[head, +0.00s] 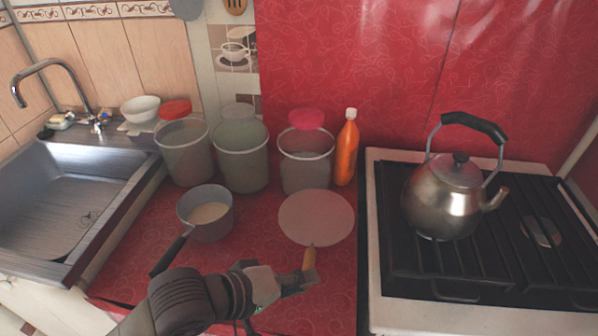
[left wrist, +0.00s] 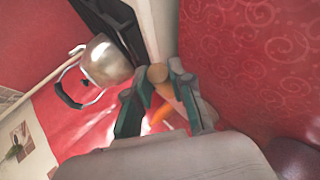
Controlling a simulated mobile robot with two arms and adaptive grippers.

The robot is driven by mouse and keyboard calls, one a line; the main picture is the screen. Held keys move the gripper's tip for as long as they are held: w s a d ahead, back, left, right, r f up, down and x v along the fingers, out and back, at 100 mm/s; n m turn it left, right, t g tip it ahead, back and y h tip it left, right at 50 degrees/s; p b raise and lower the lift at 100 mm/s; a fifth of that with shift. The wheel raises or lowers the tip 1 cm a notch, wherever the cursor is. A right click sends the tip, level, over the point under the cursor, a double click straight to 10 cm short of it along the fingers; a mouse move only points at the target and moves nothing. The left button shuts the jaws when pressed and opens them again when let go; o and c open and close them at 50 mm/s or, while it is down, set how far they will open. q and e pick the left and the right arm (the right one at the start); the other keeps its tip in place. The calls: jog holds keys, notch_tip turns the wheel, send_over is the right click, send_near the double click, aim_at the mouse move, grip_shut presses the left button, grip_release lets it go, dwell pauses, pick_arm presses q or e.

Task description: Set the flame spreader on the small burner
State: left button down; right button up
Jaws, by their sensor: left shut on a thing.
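The flame spreader (head: 316,217) is a flat, pale round disc with a short wooden handle. Its disc shows over the red counter left of the stove; I cannot tell whether it touches the cloth. My left gripper (head: 306,272) is shut on the wooden handle at the near side of the disc. In the left wrist view the handle's end (left wrist: 157,74) shows between the fingers of the left gripper (left wrist: 156,92). A round burner (head: 541,232) shows bare under the grate at the stove's right. My right gripper is not in view.
A steel kettle (head: 443,205) stands on the stove's (head: 455,318) left grate. A saucepan (head: 206,215) of pale contents stands left of the disc, its handle toward me. Several buckets and an orange bottle (head: 347,150) line the back. A sink (head: 60,215) is at left.

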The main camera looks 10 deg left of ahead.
pick_arm(q)
jog(key=w+a+r+n+t+y, duration=0.2)
jog(key=w+a+n+y, duration=0.1)
jog(key=a, duration=0.4)
jog(key=w+a+r+n+t+y+p, duration=0.1)
jog(key=w+a+n+t+y, duration=0.1)
jog(key=w+a+n+y, duration=0.2)
jog(key=a+n+y, duration=0.2)
jog(key=a+n, duration=0.1)
jog(key=a, duration=0.1)
jog(key=shift+w+a+r+n, duration=0.2)
jog(key=shift+w+r+n, duration=0.1)
jog(key=shift+r, duration=0.05)
jog(key=shift+f, duration=0.1)
